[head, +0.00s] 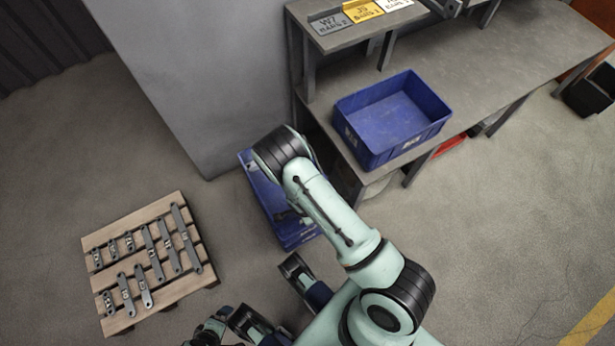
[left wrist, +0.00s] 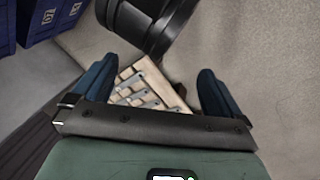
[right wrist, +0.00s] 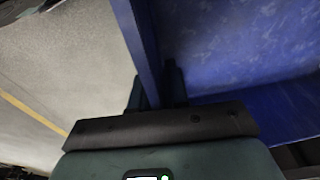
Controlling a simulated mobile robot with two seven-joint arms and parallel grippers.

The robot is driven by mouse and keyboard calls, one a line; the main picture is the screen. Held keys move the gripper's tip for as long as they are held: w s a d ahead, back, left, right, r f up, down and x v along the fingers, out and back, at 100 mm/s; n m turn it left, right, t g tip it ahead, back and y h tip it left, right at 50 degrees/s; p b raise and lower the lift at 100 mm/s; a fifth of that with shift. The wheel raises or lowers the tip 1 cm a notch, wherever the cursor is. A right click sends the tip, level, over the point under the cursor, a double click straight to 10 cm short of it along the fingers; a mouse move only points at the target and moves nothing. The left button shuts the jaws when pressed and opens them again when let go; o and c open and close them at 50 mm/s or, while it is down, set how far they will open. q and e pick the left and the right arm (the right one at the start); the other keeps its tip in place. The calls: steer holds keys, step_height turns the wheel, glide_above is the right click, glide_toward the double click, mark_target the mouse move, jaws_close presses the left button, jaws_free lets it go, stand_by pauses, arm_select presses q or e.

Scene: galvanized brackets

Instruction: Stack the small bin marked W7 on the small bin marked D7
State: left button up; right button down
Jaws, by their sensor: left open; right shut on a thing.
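One blue bin (head: 362,135) stands on the table's near left part; its label is too small to read. Another blue bin (head: 258,184) shows left of the table, partly hidden by my right arm. My right gripper (right wrist: 152,78) is shut on the wall of a blue bin (right wrist: 230,40), one finger on each side. In the head view the arm hides this grip, and I cannot tell the held bin's mark. My left gripper (left wrist: 158,65) is open and empty. Blue bins with white labels (left wrist: 47,16) show at its upper left; one label may read D7.
A wooden pallet (head: 131,219) with several galvanized brackets lies on the floor at left. A grey wall block (head: 205,80) stands behind. The table (head: 480,75) is clear right of its bin.

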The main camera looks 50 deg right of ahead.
steer(key=shift+w+f+b, duration=0.15)
steer(key=shift+f+b, duration=1.1)
steer(key=shift+f, duration=0.55)
arm_select(q)
steer(key=shift+t+y, duration=0.3)
steer(key=shift+w+a+f+b, duration=0.1)
steer(key=shift+w+a+f, duration=0.25)
steer(key=shift+f, duration=0.35)
steer(key=shift+w+a+f+b, duration=0.15)
steer(key=shift+w+a+f, duration=0.2)
steer(key=shift+f, duration=0.4)
steer(key=shift+w+a+f+b, duration=0.1)
steer(key=shift+w+a+f, duration=0.15)
steer(key=shift+a+f, duration=0.35)
arm_select(e)
steer(key=shift+f, duration=0.6)
arm_select(q)
steer(key=shift+d+f, duration=0.1)
steer(key=shift+d, duration=0.05)
arm_select(e)
steer(key=c, duration=1.1)
jaws_free()
